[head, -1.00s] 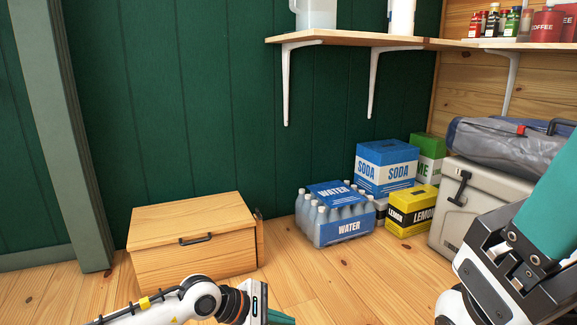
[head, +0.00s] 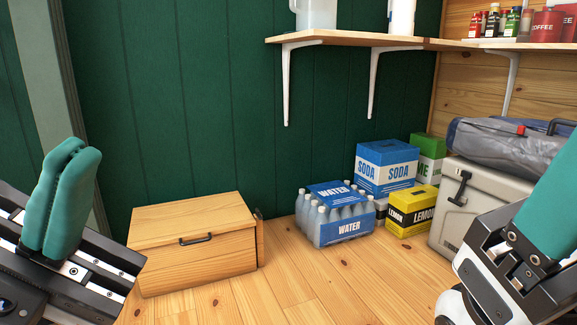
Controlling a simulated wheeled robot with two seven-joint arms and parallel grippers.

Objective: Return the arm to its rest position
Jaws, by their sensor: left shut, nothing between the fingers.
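My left gripper (head: 75,165) is at the left edge of the head view, pointing up. Its two teal fingers are pressed together with nothing between them. My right gripper (head: 555,200) is at the lower right edge, with a teal finger pointing up and right. Its fingertips are cut off by the frame, so I cannot see whether it is open or shut.
A wooden box (head: 195,222) with a dark handle stands on the floor. Bottled water (head: 335,214), a blue soda box (head: 386,167), a yellow lemon box (head: 411,212) and a grey cooler (head: 462,205) stand to the right. A wooden shelf (head: 350,38) runs above.

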